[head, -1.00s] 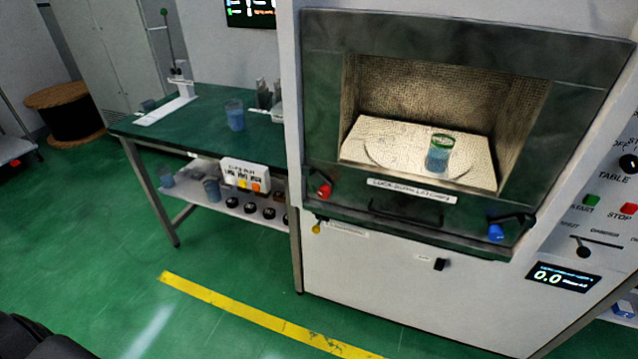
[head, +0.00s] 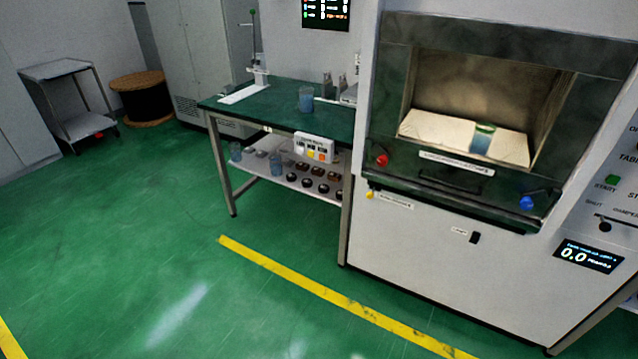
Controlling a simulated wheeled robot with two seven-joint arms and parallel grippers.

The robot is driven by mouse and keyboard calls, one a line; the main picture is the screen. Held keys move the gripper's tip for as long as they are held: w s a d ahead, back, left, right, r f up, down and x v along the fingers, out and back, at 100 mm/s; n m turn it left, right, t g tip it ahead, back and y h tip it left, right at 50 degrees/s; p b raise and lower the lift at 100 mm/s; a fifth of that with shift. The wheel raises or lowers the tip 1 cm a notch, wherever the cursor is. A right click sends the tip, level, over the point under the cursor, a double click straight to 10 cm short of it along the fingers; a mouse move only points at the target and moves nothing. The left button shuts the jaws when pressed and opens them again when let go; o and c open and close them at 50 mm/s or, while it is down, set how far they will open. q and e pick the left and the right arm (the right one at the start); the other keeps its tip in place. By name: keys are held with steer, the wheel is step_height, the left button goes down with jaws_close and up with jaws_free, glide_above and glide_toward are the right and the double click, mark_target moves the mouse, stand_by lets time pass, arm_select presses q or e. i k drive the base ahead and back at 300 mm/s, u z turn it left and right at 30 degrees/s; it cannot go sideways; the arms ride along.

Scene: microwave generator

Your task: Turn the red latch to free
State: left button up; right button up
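The red latch (head: 382,160) is a small red knob at the lower left of the dark door frame on the microwave generator (head: 440,235). A blue latch knob (head: 526,202) sits at the lower right of the same frame. Behind the door window, a beaker with blue contents and a green rim (head: 483,138) stands on a pale plate. Whether the red latch is locked or free is too small to tell. Neither of my grippers is in view.
A green-topped bench (head: 265,105) with a beaker (head: 306,99) and a lower shelf stands left of the machine. A yellow floor line (head: 320,290) runs in front. The green floor (head: 150,230) is clear. A cart (head: 75,105) and cable spool (head: 140,97) stand at far left.

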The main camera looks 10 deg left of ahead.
mark_target(377, 150)
steer(key=u, duration=0.1)
steer(key=k, duration=0.4)
steer(key=u, duration=1.15)
steer(key=i, duration=0.75)
steer(key=u, duration=0.45)
steer(key=i, duration=0.8)
steer(key=z, duration=0.25)
